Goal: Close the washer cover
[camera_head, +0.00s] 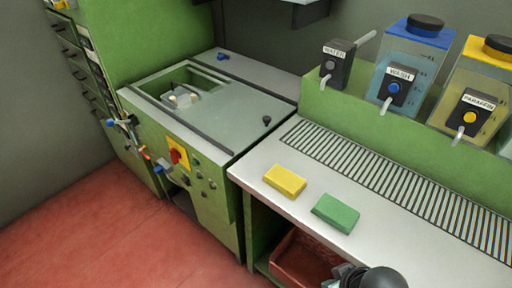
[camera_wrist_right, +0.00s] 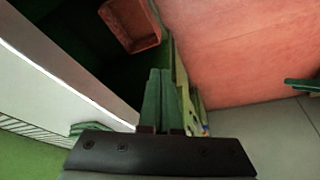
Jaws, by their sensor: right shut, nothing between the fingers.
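The washer (camera_head: 215,190) is a green machine left of centre in the head view. Its flat grey cover (camera_head: 228,108) has a black knob (camera_head: 267,120) near its right end. The cover lies over the right part of the top. An opening (camera_head: 195,76) shows at its left, with pale items (camera_head: 181,98) inside. My right gripper (camera_wrist_right: 160,72) is shut and empty in the wrist view, its fingers close together, apart from the washer. In the head view, part of my right arm shows at the bottom edge, by the counter front. My left gripper is not in view.
A yellow sponge (camera_head: 285,181) and a green sponge (camera_head: 335,213) lie on the grey counter (camera_head: 265,165). Behind it stand dispensers labelled WATER (camera_head: 336,64), WASH (camera_head: 397,86) and PARAFFIN (camera_head: 470,115). A red-brown bin (camera_head: 300,258) is under the counter. Red floor (camera_head: 115,240) is clear at left.

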